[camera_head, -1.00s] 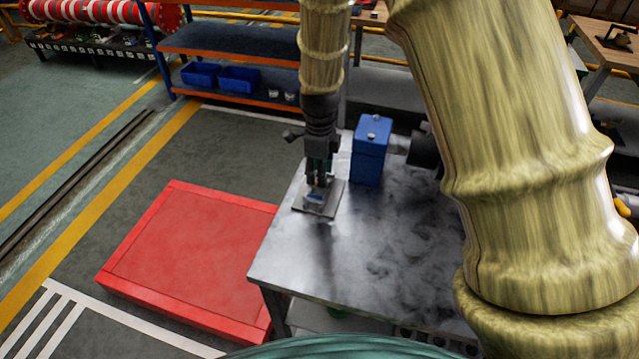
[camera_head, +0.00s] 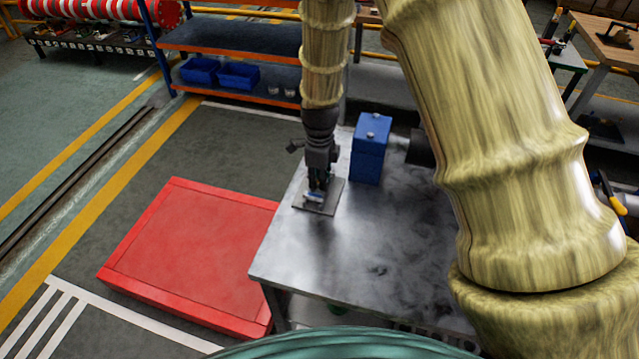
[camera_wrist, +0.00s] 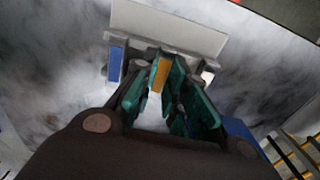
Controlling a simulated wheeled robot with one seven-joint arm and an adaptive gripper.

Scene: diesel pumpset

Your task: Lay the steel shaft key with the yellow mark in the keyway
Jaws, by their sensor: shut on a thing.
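My gripper (camera_head: 318,190) is low over a grey plate (camera_head: 327,208) on the steel table. In the wrist view its green fingers (camera_wrist: 162,88) are closed around a narrow piece with a yellow mark, the steel shaft key (camera_wrist: 161,73). A piece with a blue mark (camera_wrist: 115,65) stands to the left of the fingers, apart from them. The fingers hide the key's lower part. I cannot make out the keyway.
A blue box (camera_head: 369,150) stands on the steel table (camera_head: 350,260), just right of my gripper. A dark cylindrical part (camera_head: 420,150) is farther right. The table's front is clear. A red platform (camera_head: 195,255) lies on the floor at left.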

